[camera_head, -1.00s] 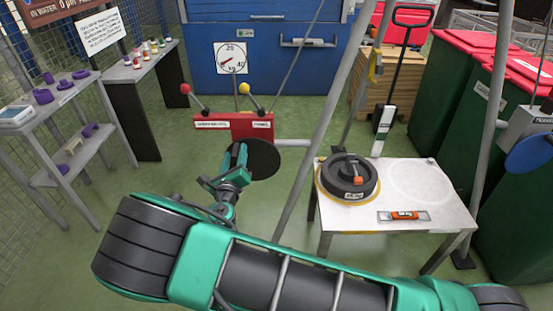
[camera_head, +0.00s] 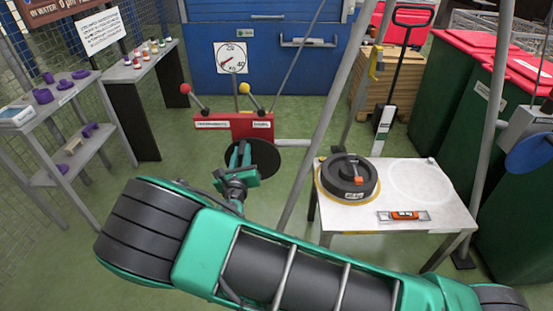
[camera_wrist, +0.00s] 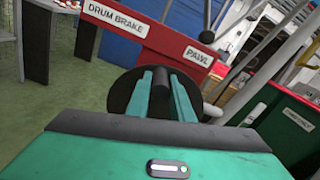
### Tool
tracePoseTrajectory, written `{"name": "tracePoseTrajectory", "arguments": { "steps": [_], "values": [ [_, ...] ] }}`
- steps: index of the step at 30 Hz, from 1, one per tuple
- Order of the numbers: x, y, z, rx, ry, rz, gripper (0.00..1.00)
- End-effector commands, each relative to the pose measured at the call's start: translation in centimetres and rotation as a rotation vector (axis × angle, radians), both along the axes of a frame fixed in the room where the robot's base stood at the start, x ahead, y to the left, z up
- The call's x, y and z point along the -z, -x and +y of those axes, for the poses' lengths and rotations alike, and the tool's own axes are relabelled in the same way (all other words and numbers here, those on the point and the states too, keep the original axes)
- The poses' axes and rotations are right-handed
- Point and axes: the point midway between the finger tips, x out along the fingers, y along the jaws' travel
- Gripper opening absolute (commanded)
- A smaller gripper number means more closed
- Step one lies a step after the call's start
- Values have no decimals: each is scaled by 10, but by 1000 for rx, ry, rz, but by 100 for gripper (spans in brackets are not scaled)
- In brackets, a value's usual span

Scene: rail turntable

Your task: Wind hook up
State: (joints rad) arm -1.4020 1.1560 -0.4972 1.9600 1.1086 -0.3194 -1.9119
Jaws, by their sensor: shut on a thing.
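A red winch housing (camera_head: 235,127) stands at the centre, with a black crank disc (camera_head: 268,158) on its near face. In the wrist view, the disc (camera_wrist: 120,92) lies behind my fingers under the labels "DRUM BRAKE" and "PAWL". My gripper (camera_head: 243,158) is at the disc's left part. In the wrist view, my gripper (camera_wrist: 160,88) is shut on a dark crank handle (camera_wrist: 160,94) between its green fingers. A red-knobbed lever (camera_head: 187,90) and a yellow-knobbed lever (camera_head: 245,90) rise from the housing. A yellow piece (camera_head: 377,68) hangs near the frame leg; I cannot tell if it is the hook.
Slanted grey poles (camera_head: 318,130) stand between. A dial (camera_head: 231,58) is on the blue wall. Shelves (camera_head: 62,110) are left; green bins (camera_head: 450,95) are right.

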Motion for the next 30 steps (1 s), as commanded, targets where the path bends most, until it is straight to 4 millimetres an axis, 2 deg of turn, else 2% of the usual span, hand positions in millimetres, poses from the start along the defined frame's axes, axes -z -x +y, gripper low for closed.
{"name": "tracePoseTrajectory", "arguments": {
  "steps": [8,17,18,21,30],
  "values": [
    [0,-1,-6,9,-4,-1,0],
    [-2,0,-23,11,-188,-6,0],
    [-2,0,-22,10,-191,-6,27],
    [-2,0,-21,8,-190,-6,47],
    [-2,1,-19,3,-191,-6,47]
  ]
}}
